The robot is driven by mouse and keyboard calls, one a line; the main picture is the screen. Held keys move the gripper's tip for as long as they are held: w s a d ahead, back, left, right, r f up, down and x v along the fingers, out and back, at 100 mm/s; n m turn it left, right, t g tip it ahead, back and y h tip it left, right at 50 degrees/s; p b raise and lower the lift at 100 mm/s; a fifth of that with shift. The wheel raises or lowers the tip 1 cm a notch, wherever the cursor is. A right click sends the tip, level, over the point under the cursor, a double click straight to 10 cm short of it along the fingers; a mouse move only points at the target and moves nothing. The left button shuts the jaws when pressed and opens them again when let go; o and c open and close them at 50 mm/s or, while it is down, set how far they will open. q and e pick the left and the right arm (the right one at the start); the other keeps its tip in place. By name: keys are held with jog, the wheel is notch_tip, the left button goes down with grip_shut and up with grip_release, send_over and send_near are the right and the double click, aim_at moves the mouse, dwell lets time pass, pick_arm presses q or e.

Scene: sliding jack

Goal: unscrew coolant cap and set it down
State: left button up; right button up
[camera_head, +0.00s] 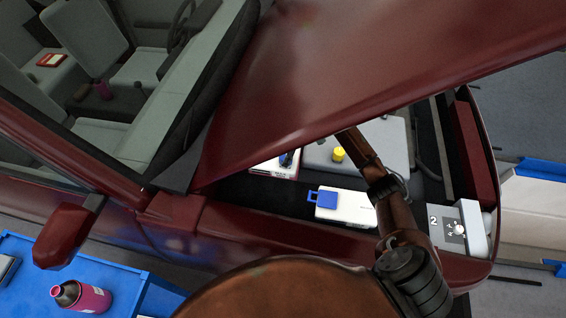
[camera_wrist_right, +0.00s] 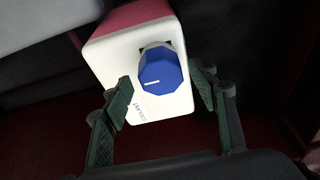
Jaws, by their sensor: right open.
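The blue coolant cap (camera_wrist_right: 162,68) is faceted, with a short white line on its face. It sits on the white coolant tank (camera_wrist_right: 118,62), whose far side is pink-red, in the right wrist view. My right arm reaches under the hood there, which hides most of the gripper. My left gripper is out of view.
The dark red hood (camera_head: 340,60) overhangs the engine bay. A blue table (camera_head: 125,275) with a magenta bottle (camera_head: 85,296) stands at lower left.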

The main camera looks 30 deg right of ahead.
jog(key=shift+x, duration=0.75)
jog(key=shift+r+p, duration=0.1)
jog(key=shift+p, duration=0.25)
jog(key=shift+c, duration=0.7)
